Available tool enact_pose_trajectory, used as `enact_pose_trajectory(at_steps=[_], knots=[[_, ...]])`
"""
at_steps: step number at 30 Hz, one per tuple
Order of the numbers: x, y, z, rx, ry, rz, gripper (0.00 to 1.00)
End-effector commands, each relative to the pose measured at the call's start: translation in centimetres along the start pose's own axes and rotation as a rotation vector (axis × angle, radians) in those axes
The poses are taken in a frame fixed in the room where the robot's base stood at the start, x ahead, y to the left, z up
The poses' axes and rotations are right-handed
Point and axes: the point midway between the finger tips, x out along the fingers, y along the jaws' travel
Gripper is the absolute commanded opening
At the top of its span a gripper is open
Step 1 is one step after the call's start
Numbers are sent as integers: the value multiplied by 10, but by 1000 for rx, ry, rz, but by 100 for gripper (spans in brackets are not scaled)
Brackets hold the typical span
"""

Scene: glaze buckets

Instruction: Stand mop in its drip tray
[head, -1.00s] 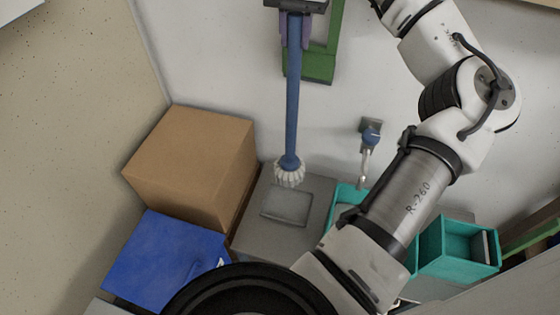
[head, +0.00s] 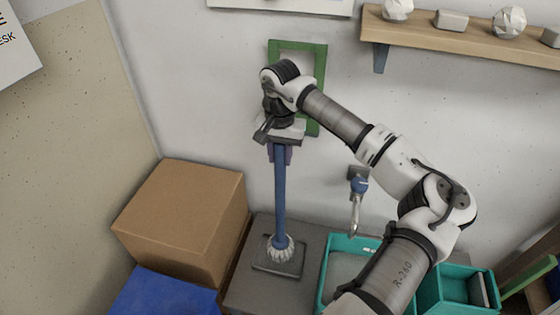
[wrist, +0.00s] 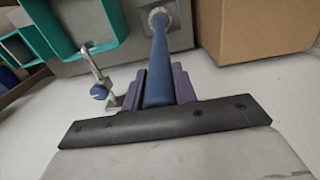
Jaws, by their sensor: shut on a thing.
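The mop has a blue handle (head: 280,195) and a white stringy head (head: 280,248). It is near upright, head down. Its head appears over or in the shallow grey drip tray (head: 292,268) on the grey counter; I cannot tell whether it touches the tray floor. My gripper (head: 281,154) is shut on the upper handle. In the wrist view, its purple fingers (wrist: 160,88) sit either side of the blue handle (wrist: 159,60), and the head (wrist: 159,16) overlaps the tray (wrist: 181,30). The head hides the tray's middle.
A cardboard box (head: 180,220) stands left of the tray, with a blue box (head: 165,295) in front. A teal basin (head: 343,262) is at right, below a wall tap (head: 356,195). A green frame (head: 315,62) hangs behind my gripper. A shelf (head: 455,35) is at upper right.

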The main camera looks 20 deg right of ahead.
Motion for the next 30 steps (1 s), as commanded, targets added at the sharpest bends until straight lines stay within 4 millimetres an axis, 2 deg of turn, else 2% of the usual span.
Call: enact_pose_trajectory(at_steps=[3, 6, 17, 18, 22, 30], knots=[[18, 0, 0, 0, -2, -2, 0], [27, 0, 0, 0, 0, -2, 0], [32, 0, 0, 0, 1, -1, 0], [31, 0, 0, 0, 0, 0, 32], [30, 0, 0, 0, 0, -1, 49], [30, 0, 0, 0, 0, -1, 49]])
